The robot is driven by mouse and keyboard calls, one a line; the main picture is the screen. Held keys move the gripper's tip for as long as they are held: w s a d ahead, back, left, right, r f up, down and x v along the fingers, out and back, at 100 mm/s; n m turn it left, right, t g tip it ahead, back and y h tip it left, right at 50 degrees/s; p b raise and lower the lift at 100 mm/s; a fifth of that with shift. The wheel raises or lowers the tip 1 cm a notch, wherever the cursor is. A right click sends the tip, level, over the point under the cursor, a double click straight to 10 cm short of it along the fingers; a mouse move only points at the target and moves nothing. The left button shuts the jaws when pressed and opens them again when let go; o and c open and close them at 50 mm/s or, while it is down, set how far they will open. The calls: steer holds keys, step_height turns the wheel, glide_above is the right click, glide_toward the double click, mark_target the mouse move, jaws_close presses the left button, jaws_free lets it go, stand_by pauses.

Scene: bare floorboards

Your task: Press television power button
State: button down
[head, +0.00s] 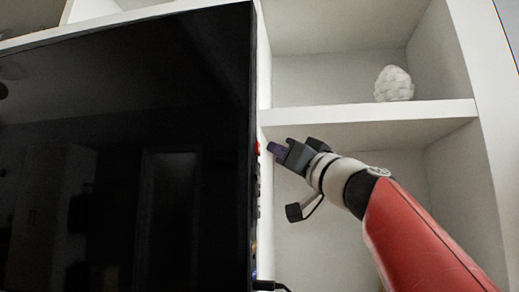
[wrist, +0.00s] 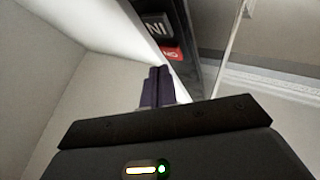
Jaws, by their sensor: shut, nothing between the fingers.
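The television (head: 125,150) fills the left of the head view, its screen dark. A small red button (head: 258,149) shows on its right side edge. In the wrist view the red button (wrist: 172,53) has white lettering and sits beside a dark label on the television's side (wrist: 185,70). My gripper (head: 271,148) is shut and empty, just right of the red button in the head view. Its fingertips (wrist: 157,70) show just below the red button in the wrist view. A small gap shows in the picture; I cannot tell the exact depth between them.
White shelving (head: 370,115) stands behind and right of the television. A white ornament (head: 393,84) sits on the upper shelf. A dark cable (head: 270,286) comes out of the television's lower side edge. Several small ports or buttons line that edge.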

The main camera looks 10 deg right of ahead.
steer(key=shift+w+a, duration=0.1)
steer(key=shift+a, duration=0.3)
steer(key=shift+w+a+b, duration=0.15)
steer(key=shift+a+b, duration=0.15)
steer(key=shift+a, duration=0.1)
stand_by(0.8)
steer(key=shift+d, duration=0.1)
steer(key=shift+s+d+b, duration=0.25)
steer(key=shift+d+b, duration=0.05)
steer(key=shift+d, duration=0.4)
steer(key=shift+d, duration=0.1)
steer(key=shift+s+d+b, duration=0.2)
steer(key=shift+s+d, duration=0.1)
steer(key=shift+d, duration=0.45)
steer(key=shift+s+d+b, duration=0.2)
steer(key=shift+s+d, duration=0.05)
steer(key=shift+d, duration=0.5)
steer(key=shift+s+d+b, duration=0.2)
steer(key=shift+s+d, duration=0.1)
steer(key=shift+d, duration=0.45)
